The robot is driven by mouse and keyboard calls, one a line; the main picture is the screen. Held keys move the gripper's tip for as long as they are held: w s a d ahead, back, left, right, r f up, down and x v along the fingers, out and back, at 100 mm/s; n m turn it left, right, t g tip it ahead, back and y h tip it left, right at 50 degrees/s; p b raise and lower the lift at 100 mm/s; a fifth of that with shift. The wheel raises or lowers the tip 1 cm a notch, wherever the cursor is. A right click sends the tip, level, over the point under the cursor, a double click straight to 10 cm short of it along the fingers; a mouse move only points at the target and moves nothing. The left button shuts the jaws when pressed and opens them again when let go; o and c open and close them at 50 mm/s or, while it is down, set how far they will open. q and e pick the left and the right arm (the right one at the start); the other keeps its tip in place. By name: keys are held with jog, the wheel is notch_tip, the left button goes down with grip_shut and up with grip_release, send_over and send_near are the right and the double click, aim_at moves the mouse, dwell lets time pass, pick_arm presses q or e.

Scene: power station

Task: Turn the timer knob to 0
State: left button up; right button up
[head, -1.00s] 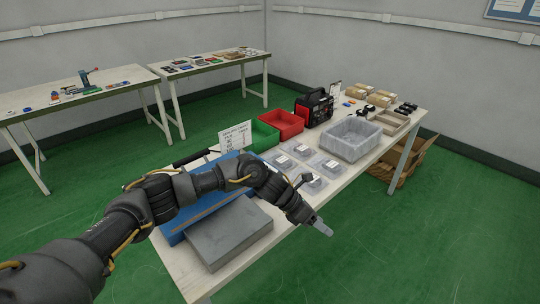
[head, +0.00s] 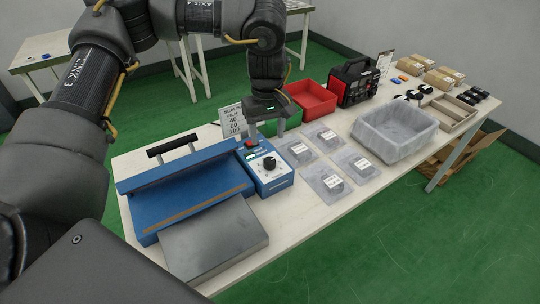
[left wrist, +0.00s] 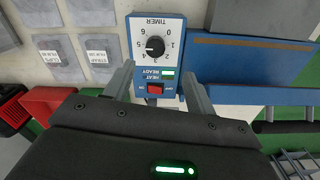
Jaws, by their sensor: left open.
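The timer knob (head: 269,163) is a black round knob on the white panel of a blue sealer (head: 190,185). In the left wrist view the knob (left wrist: 155,46) shows upside down, under the word TIMER. Its white mark points left, toward about 4 or 5; the exact number is hard to tell. My left gripper (head: 266,128) points down above and behind the panel. In the left wrist view its two fingers (left wrist: 157,76) are apart and empty, on either side of the panel's lower part. They do not touch the knob. My right gripper is not in view.
A red switch (left wrist: 155,89) and a lit green window sit beside the knob. A sign (head: 234,121) stands behind the sealer. Labelled bags (head: 327,182) and a clear bin (head: 395,133) lie to the right. A grey plate (head: 213,240) is in front.

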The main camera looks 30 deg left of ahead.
pick_arm(q)
send_over(270, 160)
notch_tip(270, 160, down, 4)
jog(key=shift+w+a+f, duration=0.1)
jog(key=shift+w, duration=0.05)
notch_tip(270, 160, down, 3)
jog(key=shift+r+p, duration=0.1)
jog(key=shift+p, duration=0.3)
notch_tip(270, 160, down, 3)
jog(key=shift+f, duration=0.35)
jog(key=shift+c, duration=0.7)
jog(key=c, duration=0.9)
jog(key=shift+o, duration=0.2)
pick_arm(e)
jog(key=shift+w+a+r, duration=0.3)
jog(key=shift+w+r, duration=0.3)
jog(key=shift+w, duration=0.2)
